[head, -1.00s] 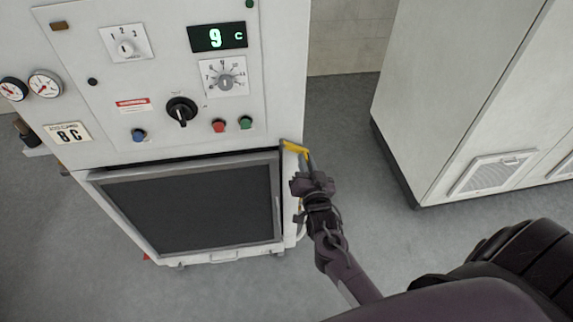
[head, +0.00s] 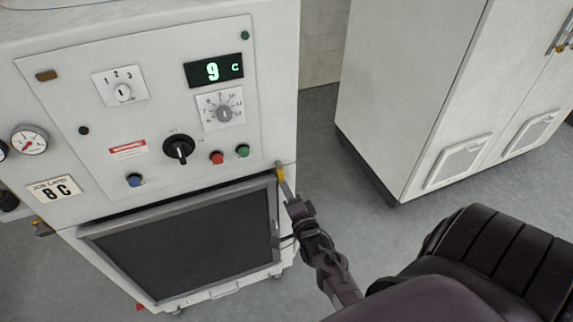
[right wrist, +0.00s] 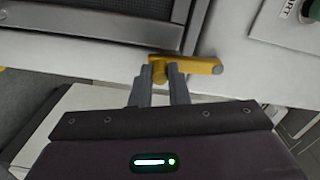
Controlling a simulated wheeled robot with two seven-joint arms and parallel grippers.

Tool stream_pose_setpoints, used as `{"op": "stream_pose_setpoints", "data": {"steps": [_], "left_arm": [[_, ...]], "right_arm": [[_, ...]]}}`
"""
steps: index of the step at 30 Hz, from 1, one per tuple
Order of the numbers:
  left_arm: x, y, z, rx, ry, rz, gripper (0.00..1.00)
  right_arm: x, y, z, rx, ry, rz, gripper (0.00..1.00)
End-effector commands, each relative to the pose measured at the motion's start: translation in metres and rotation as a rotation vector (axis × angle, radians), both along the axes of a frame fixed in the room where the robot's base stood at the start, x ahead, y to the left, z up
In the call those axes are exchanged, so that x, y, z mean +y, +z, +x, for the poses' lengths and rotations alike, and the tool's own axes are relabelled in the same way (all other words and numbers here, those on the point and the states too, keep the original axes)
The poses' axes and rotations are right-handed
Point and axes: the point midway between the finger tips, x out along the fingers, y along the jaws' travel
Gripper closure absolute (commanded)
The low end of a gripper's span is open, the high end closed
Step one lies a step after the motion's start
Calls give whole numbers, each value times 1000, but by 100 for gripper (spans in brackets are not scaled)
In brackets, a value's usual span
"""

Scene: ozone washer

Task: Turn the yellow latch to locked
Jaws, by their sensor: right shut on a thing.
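The yellow latch (head: 281,173) sits at the right edge of the white washer, beside the top right corner of the dark door (head: 185,243). It looks short and near upright in the head view. My left gripper is not in view.
The washer panel (head: 150,110) carries a black rotary knob (head: 179,149), dials and coloured buttons above the door. A small yellow-and-dark fitting (head: 42,228) shows at the washer's left side. A tall white cabinet (head: 410,90) stands at the right, with open grey floor between.

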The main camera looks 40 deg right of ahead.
Motion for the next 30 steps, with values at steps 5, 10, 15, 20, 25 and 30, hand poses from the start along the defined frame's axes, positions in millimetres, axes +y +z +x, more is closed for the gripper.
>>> {"op": "stream_pose_setpoints", "data": {"steps": [5,10,15,20,25,30], "left_arm": [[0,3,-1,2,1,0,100],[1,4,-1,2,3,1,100],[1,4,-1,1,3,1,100],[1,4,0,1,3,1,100],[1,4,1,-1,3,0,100],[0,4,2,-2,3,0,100]], "right_arm": [[1,0,0,-19,-1,72,100],[1,-1,0,-29,-1,106,100],[2,-1,1,-33,0,119,100],[2,-1,1,-33,0,120,100],[2,-1,1,-33,1,119,83],[2,-1,1,-32,0,118,63]]}}
